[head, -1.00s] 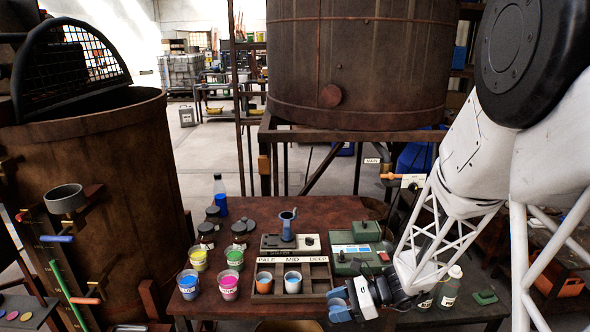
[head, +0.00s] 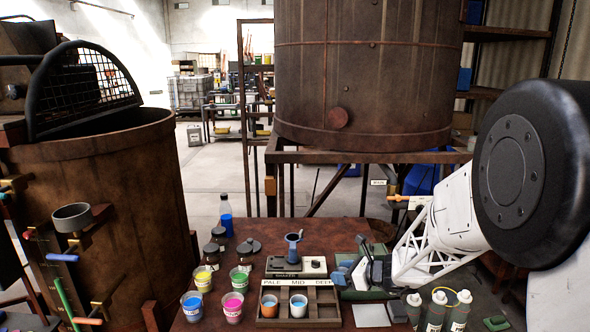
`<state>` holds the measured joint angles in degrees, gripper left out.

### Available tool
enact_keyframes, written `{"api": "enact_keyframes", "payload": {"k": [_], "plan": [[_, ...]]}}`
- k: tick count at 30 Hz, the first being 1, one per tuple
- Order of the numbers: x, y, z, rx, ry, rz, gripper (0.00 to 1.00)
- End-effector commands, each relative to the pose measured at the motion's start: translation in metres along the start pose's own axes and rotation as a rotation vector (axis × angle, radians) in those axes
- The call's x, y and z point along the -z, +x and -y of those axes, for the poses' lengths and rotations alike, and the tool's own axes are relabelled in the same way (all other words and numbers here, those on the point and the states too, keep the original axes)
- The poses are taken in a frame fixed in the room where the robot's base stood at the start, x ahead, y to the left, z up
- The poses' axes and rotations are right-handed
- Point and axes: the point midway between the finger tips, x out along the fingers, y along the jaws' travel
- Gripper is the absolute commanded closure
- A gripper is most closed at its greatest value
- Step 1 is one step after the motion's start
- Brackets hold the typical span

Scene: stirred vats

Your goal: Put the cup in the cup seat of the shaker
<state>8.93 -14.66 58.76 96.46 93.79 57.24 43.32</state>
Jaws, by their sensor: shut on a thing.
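The shaker (head: 296,267) is a pale box with a dark knob, standing behind the rack. A blue, funnel-shaped holder (head: 293,243), which looks like its cup seat, rises from its top and appears empty. My gripper (head: 343,274) has blue fingers and is right of the shaker and rack, apart from the seat. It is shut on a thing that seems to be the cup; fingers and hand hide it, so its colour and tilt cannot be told. Other cups stand in view: yellow (head: 202,281), green (head: 239,279), pink (head: 233,308), blue (head: 192,307).
A rack (head: 314,320) marked PALE, MID, DEEP holds an orange cup (head: 269,306) and a light-blue cup (head: 298,306); its DEEP slot looks empty. Dark-lidded jars (head: 211,254) and a blue bottle (head: 225,218) stand left of the shaker. Several bottles (head: 435,312) stand front right.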

Motion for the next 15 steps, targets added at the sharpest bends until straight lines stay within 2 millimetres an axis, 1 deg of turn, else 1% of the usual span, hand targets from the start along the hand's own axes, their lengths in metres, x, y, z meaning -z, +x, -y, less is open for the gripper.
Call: {"api": "enact_keyframes", "payload": {"k": [1, 6, 15], "plan": [[-0.005, 0.002, 0.006, 0.024, 0.006, 0.002, 0.72], [-0.017, 0.006, 0.026, 0.107, 0.041, 0.002, 0.72], [-0.04, 0.011, 0.057, 0.251, 0.101, 0.001, 0.72]]}}
